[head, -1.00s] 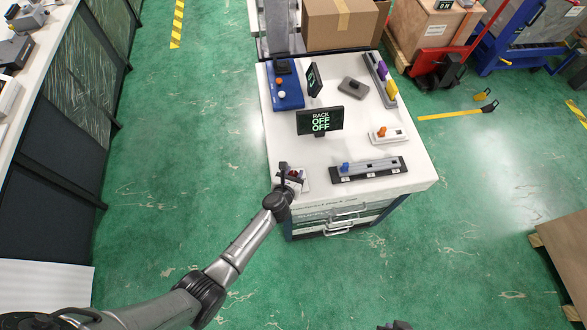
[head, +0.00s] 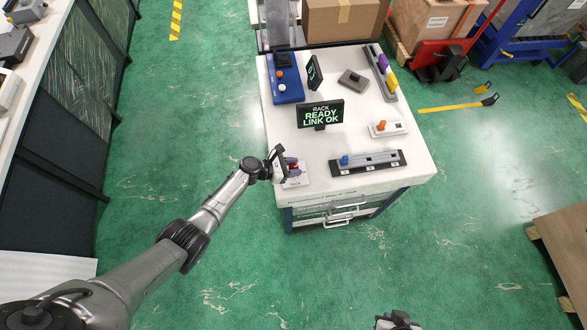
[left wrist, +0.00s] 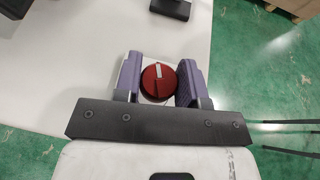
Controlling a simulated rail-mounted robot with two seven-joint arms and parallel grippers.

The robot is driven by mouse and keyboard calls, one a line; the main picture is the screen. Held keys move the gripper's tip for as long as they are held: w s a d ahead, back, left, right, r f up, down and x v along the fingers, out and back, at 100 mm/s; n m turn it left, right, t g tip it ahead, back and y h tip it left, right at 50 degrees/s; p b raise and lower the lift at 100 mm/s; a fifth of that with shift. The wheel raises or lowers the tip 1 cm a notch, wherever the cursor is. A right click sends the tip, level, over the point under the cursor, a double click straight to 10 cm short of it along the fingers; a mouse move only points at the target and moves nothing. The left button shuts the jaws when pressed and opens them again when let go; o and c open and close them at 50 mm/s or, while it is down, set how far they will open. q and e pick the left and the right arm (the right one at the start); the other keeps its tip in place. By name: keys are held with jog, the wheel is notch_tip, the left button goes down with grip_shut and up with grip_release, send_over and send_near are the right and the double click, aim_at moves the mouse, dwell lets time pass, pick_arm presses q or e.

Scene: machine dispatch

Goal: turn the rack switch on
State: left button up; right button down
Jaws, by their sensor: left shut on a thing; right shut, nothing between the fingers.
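The rack switch (head: 295,181) is a small white-based unit at the near left corner of the white table. Its round red knob (left wrist: 157,82) has a white pointer mark, which points up and slightly right in the left wrist view. My left gripper (head: 289,165) is shut on the knob, with its purple-grey fingers on either side of it. My right gripper (head: 398,321) is partly in view at the bottom edge, shut and away from the table.
The table (head: 360,105) also bears a blue box (head: 288,92) with buttons, a grey strip (head: 370,160) with a blue slider, a white unit (head: 389,129) with an orange lever, and a second display (head: 314,72).

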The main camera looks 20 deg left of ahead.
pick_arm(q)
jog(key=m+g+h+b, duration=0.1)
jog(key=m+g+b, duration=0.1)
jog(key=shift+f+m+g+h+b, duration=0.15)
jog(key=shift+m+g+h+b, duration=0.15)
jog(key=shift+m+g+b, duration=0.6)
jog(key=shift+h, duration=0.3)
jog(key=shift+r, duration=0.2)
jog(key=o, duration=0.9)
jog(key=v, duration=1.3)
jog(key=shift+a+r+p, duration=0.15)
jog(key=shift+a+p, duration=0.15)
jog(key=shift+a, duration=0.05)
